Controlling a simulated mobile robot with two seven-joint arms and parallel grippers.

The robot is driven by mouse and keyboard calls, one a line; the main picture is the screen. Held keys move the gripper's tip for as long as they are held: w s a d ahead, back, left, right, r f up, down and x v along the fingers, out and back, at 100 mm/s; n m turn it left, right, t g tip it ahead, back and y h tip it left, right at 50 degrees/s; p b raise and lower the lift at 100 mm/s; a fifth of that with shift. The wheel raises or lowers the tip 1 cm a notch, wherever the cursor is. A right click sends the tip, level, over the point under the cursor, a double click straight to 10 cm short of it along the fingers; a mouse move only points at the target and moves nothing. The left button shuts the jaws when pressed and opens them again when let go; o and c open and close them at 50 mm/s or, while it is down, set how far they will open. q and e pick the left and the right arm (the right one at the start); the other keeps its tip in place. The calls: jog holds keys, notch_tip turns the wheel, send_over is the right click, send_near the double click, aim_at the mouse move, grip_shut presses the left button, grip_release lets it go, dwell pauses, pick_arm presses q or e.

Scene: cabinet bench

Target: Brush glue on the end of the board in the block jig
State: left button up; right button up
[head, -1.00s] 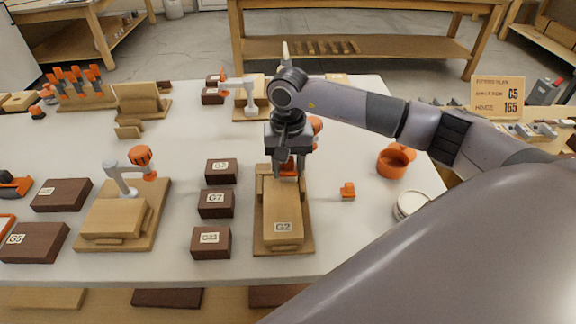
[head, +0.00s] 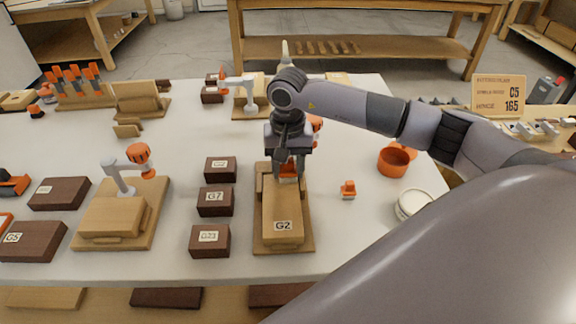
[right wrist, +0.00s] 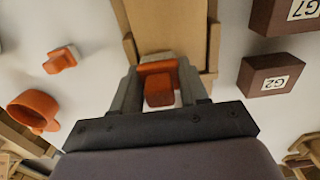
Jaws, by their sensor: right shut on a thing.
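The block jig (head: 261,240) stands on the white table, with a light wooden board (head: 283,208) marked G2 lying lengthwise in it. My right gripper (head: 289,177) is over the far end of that board. It is shut on a small orange brush-like tool (head: 288,170), whose orange body shows between the fingers in the right wrist view (right wrist: 159,88). The tool's lower tip is hidden, so I cannot tell whether it touches the board. The jig also shows above the fingers in the right wrist view (right wrist: 214,45). My left gripper is not in view.
Several dark blocks, one marked G7 (head: 215,202), stand left of the jig. A small orange piece (head: 348,190), an orange cup (head: 392,162) and a round white-topped container (head: 411,204) are to the right. Another fixture with an orange-knobbed clamp (head: 139,155) stands at left.

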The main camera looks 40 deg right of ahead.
aim_at(273, 181)
jog(key=shift+f, duration=0.25)
jog(key=shift+w+a+b, duration=0.45)
jog(key=shift+a, duration=0.3)
jog(key=shift+w+a+b, duration=0.4)
jog(key=shift+w+a, duration=0.05)
jog(key=shift+a, duration=0.3)
jog(key=shift+d, duration=0.15)
jog(key=shift+s+d, duration=0.5)
jog(key=shift+d, duration=0.2)
jog(key=shift+s+d, duration=0.45)
jog(key=shift+d, duration=0.2)
jog(key=shift+w+a, duration=0.1)
jog(key=shift+w+a+b, duration=0.35)
jog(key=shift+w+a, duration=0.1)
jog(key=shift+a, duration=0.25)
